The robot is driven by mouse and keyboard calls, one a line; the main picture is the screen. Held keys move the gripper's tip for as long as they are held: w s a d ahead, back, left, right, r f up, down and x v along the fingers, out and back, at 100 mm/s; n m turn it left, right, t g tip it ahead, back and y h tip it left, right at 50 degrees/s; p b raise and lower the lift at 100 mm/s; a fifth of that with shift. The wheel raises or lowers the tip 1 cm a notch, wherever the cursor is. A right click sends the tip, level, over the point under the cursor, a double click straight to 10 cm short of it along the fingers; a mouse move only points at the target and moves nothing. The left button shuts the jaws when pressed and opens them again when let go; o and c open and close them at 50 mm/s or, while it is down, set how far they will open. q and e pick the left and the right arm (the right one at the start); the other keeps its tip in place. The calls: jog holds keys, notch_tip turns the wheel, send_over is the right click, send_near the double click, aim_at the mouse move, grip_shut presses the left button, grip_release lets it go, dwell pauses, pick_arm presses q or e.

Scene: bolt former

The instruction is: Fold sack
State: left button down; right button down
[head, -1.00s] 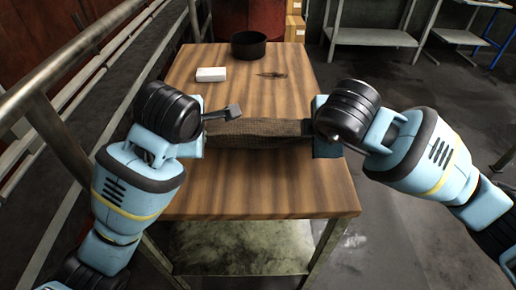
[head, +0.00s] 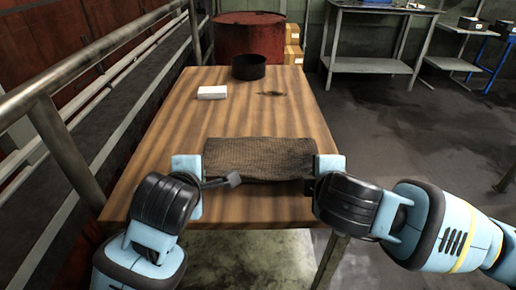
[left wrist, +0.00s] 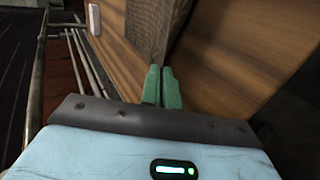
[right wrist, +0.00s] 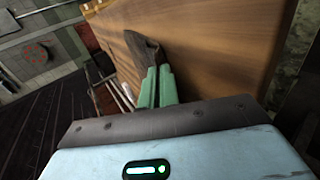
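The sack (head: 260,158) is a brown woven cloth. It spans sideways over the front half of the wooden table (head: 165,130), as a wide band with a darker fold along its front edge. My left gripper (head: 203,185) is at its left end and my right gripper (head: 314,183) at its right end. In the left wrist view the fingers (left wrist: 161,70) are closed together on the tapered end of the sack (left wrist: 157,28). In the right wrist view the fingers (right wrist: 157,72) are closed on a dark corner of the sack (right wrist: 146,50). The pinched edges are mostly hidden.
A black round pot (head: 248,67) stands at the table's far end. A white box (head: 212,92) lies at the back left, and a small dark mark or flat item (head: 271,93) is to its right. A metal railing (head: 65,150) runs along the left side.

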pick_arm(q)
jog(key=c, duration=1.3)
grip_release()
pick_arm(e)
jog(key=c, duration=1.3)
grip_release()
pick_arm(q)
jog(key=shift+s+r, duration=0.15)
jog(key=shift+r, duration=0.25)
pick_arm(e)
jog(key=shift+s+r, duration=0.15)
jog(key=shift+r, duration=0.2)
pick_arm(q)
jog(key=s+r, duration=0.3)
jog(key=r, duration=0.2)
jog(key=s+r, duration=0.2)
jog(key=r, duration=0.1)
jog(key=shift+s, duration=0.35)
pick_arm(e)
jog(key=s+r, duration=0.3)
jog(key=r, duration=0.2)
jog(key=s+r, duration=0.2)
jog(key=r, duration=0.1)
jog(key=shift+s+r, duration=0.1)
jog(key=shift+s, duration=0.25)
